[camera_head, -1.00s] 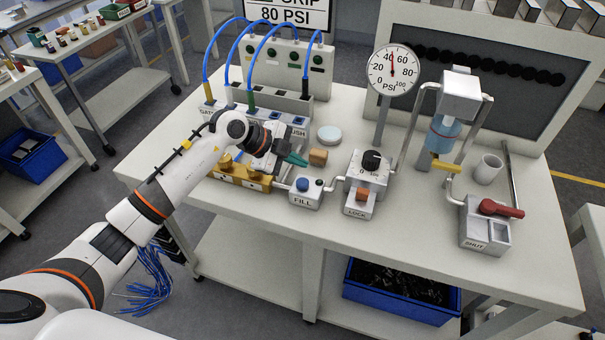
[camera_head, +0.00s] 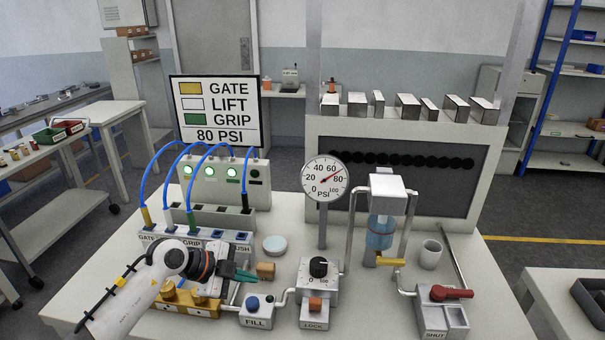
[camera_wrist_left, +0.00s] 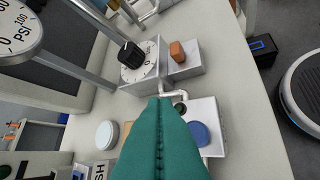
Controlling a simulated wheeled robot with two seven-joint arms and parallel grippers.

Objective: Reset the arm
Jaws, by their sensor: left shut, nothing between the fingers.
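My left arm (camera_head: 125,292) reaches in from the left over the table in the head view. Its left gripper (camera_head: 245,275) has green fingers that are shut and empty. The fingers hang above the area between the yellow valve block (camera_head: 185,303) and the FILL box (camera_head: 257,312), close to the wooden block (camera_head: 265,270). In the left wrist view the green fingers (camera_wrist_left: 160,115) meet along a middle seam and partly cover the FILL box, whose blue button (camera_wrist_left: 199,133) shows at their right. My right gripper is not in view.
The dial box (camera_head: 318,277) and LOCK box (camera_head: 314,312) stand right of the gripper. Behind them are the pressure gauge (camera_head: 325,179), the bottle stand (camera_head: 380,230) and a white cup (camera_head: 430,254). Blue hoses (camera_head: 150,175) arch over the left back. A sign (camera_head: 214,110) reads GATE, LIFT, GRIP, 80 PSI.

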